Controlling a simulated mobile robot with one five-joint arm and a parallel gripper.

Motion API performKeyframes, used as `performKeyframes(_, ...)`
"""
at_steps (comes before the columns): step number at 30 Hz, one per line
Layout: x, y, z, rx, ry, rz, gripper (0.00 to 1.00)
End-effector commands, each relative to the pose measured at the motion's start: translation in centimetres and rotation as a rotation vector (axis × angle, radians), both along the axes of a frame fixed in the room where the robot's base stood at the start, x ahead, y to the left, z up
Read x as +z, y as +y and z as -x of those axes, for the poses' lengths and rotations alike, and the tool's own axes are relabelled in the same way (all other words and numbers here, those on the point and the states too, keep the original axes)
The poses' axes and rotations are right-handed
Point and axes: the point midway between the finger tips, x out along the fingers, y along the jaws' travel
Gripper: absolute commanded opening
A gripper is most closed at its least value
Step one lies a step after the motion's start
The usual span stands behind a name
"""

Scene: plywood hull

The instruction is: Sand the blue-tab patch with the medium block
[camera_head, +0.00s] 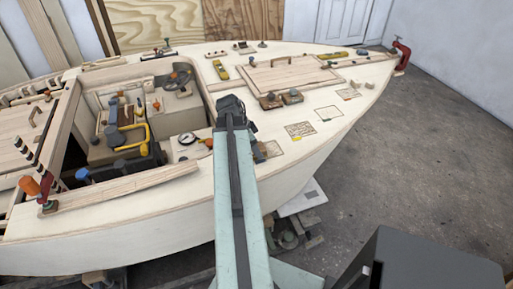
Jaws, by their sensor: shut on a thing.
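My gripper (257,152) is low over the deck, mostly hidden behind my pale green arm. It is shut on a sanding block, of which almost nothing shows; its grit cannot be read. Right beside it is an outlined patch (273,149), partly covered by my arm and gripper. No blue tab can be made out, so it may be hidden there. I cannot tell whether the block touches the patch. Two other blocks, one brown (269,102) and one with a grey top (292,97), sit by the hatch.
More outlined patches lie right of my gripper: a speckled one with a yellow tab (299,130), a plain one (328,113) and one farther off (348,94). A round gauge (187,139) and the open cockpit are left. A red clamp (402,54) stands at the bow.

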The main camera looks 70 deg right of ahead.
Motion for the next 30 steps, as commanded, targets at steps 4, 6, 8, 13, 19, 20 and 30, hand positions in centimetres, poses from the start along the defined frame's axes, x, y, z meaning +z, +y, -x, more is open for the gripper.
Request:
performKeyframes(4, 0.0, -0.7, 0.6, -0.002, 0.0, 0.001, 0.21)
performKeyframes(6, 0.1, -1.2, 1.2, -0.004, 0.0, 0.002, 0.21)
performKeyframes(8, 0.1, -1.7, 1.6, -0.002, -0.001, 0.002, 0.21)
performKeyframes(13, 0.2, -2.7, 2.7, -0.001, 0.0, 0.002, 0.21)
performKeyframes(19, 0.2, -2.9, 2.8, -0.001, 0.0, 0.002, 0.21)
performKeyframes(20, 0.2, -3.0, 2.9, -0.001, 0.0, 0.002, 0.21)
performKeyframes(30, -0.1, -5.2, 5.2, -0.002, 0.0, 0.003, 0.21)
